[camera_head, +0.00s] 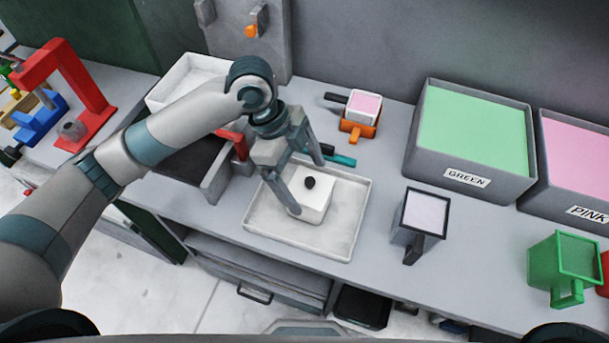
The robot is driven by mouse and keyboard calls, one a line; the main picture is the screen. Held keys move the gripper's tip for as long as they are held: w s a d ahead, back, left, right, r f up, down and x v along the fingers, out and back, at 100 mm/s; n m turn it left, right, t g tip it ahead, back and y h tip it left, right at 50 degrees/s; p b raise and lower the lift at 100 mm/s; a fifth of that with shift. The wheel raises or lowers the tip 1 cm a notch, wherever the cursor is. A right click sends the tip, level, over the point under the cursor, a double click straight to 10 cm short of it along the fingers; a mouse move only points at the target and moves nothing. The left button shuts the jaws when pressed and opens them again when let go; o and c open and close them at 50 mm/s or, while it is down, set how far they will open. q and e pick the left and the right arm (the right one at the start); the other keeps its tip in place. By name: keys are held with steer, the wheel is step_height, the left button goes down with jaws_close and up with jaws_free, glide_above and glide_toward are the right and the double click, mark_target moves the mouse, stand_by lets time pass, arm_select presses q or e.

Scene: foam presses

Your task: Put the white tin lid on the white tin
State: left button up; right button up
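A white square box shape with a round black knob (310,183) on top stands in the shallow white tray (350,240) on the bench. The knobbed top looks like the white tin lid (322,194). White side walls show below it, and I cannot clearly see a seam between lid and white tin. My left gripper (307,187) is open, its fingers spread on either side of the knob, one in front and one behind. I see no contact with the knob. My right gripper is not in view.
A black-handled container (421,216) stands right of the tray. A small white container with pink contents (364,104) and an orange one (358,128) are behind. Green (470,182) and pink (590,213) bins stand at the back right. A red press (75,85) is left.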

arm_select(q)
steer(key=shift+r, duration=0.15)
steer(key=b+v, duration=0.3)
steer(key=v, duration=1.4)
steer(key=shift+a, duration=0.2)
